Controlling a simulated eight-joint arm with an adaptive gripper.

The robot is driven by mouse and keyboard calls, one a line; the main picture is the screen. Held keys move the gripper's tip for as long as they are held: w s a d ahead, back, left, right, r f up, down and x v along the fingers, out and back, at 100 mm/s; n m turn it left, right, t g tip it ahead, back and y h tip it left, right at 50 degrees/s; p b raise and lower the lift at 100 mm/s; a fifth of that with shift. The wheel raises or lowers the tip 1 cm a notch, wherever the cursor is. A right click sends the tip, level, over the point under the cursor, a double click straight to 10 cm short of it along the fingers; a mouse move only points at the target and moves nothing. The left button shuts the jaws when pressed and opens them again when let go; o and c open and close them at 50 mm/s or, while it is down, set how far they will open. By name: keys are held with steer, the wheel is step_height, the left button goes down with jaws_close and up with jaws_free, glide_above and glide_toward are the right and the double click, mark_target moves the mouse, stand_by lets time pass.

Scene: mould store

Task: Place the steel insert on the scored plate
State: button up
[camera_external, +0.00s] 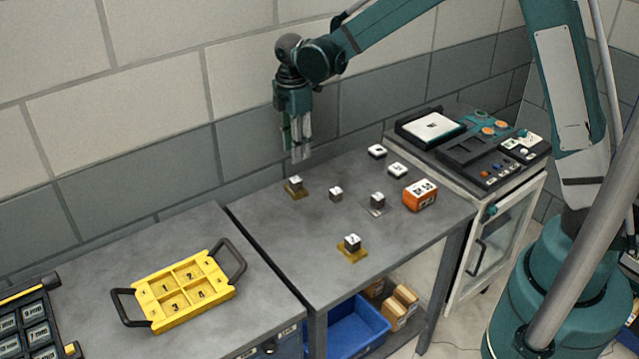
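Several small dark grey cubes with pale, marked tops stand on the right-hand table. One cube (336,193) sits directly on the tabletop. Another cube (377,199) stands on a thin silvery plate (375,211). One cube (295,182) is on a brass-coloured plate (294,194) at the back left, and one cube (352,241) is on a brass-coloured plate (352,256) near the front. I cannot tell which is the steel insert or which plate is scored. My gripper (301,160) points down above the back of the table, apart from the cubes; its finger opening is unclear.
An orange block (420,195) and two white-topped blocks (376,151) (397,170) stand at the table's right. A yellow handled tray (186,290) is on the left table. A cabinet with a black device (468,156) adjoins on the right. The tabletop's front left is clear.

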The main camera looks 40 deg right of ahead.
steer(key=s+d+r+m+t, duration=0.3)
steer(key=s+d+r+m, duration=0.5)
steer(key=s+d+r, duration=0.8)
steer(key=s+d+r+m+t, duration=0.1)
steer(key=s+d+m+t, duration=0.1)
steer(key=s+d+m, duration=0.3)
steer(key=s+d+r+m+t, duration=0.1)
steer(key=s+d+m, duration=0.4)
steer(key=s, duration=0.8)
steer(key=shift+r+t, duration=0.15)
steer(key=shift+t, duration=0.45)
steer(key=shift+s, duration=0.1)
step_height(320, 180, down, 22)
steer(key=b, duration=2.1)
steer(key=shift+r, duration=0.25)
